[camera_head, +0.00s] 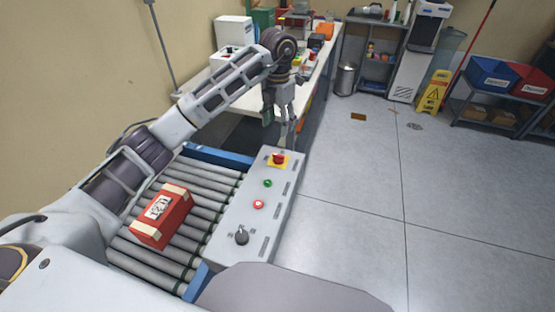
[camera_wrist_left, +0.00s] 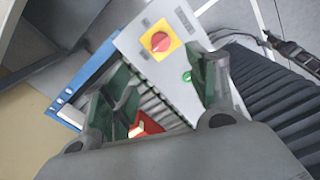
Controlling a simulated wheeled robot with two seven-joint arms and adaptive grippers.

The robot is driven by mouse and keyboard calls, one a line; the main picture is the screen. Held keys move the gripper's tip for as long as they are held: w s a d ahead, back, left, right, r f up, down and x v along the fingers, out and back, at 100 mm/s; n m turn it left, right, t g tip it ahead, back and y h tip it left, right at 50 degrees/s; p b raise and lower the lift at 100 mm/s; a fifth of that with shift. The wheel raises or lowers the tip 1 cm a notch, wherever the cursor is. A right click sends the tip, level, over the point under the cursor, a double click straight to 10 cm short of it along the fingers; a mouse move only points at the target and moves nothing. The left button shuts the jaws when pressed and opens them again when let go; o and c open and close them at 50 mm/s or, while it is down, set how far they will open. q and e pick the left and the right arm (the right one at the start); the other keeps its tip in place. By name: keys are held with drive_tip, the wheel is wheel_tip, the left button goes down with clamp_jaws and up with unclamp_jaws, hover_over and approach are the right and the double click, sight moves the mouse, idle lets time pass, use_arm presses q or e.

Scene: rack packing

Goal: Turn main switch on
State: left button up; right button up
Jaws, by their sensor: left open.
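A grey control panel (camera_head: 232,207) lies along the right side of the roller conveyor. At its far end is a red rotary knob (camera_head: 278,159) on a yellow plate; this knob also shows in the left wrist view (camera_wrist_left: 159,42). A green button (camera_head: 267,183), a red button (camera_head: 258,204) and a black selector knob (camera_head: 242,237) follow toward the near end. The labels are too small to read. My left gripper (camera_head: 280,118) is open and empty, apart from the panel, above and beyond its far end. In the wrist view its fingers (camera_wrist_left: 165,85) are spread, with the red knob ahead between them.
A red box (camera_head: 161,216) with a label sits on the conveyor rollers (camera_head: 205,182). A cluttered white table (camera_head: 312,72) stands beyond the panel. A yellow wet-floor sign (camera_head: 433,91) stands on the far right. The floor right of the panel is clear.

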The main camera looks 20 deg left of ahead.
use_arm(q)
hover_over(279, 155)
wheel_tip(279, 155, down, 9)
drive_tip(key=shift+s+f, duration=0.15)
wheel_tip(279, 155, down, 4)
drive_tip(key=shift+r, duration=0.1)
drive_tip(key=shift+f, duration=0.6)
use_arm(e)
drive_tip(key=d, duration=0.2)
drive_tip(key=shift+w+d+f, duration=0.2)
drive_tip(key=shift+w+d, duration=0.05)
drive_tip(key=shift+d, duration=0.1)
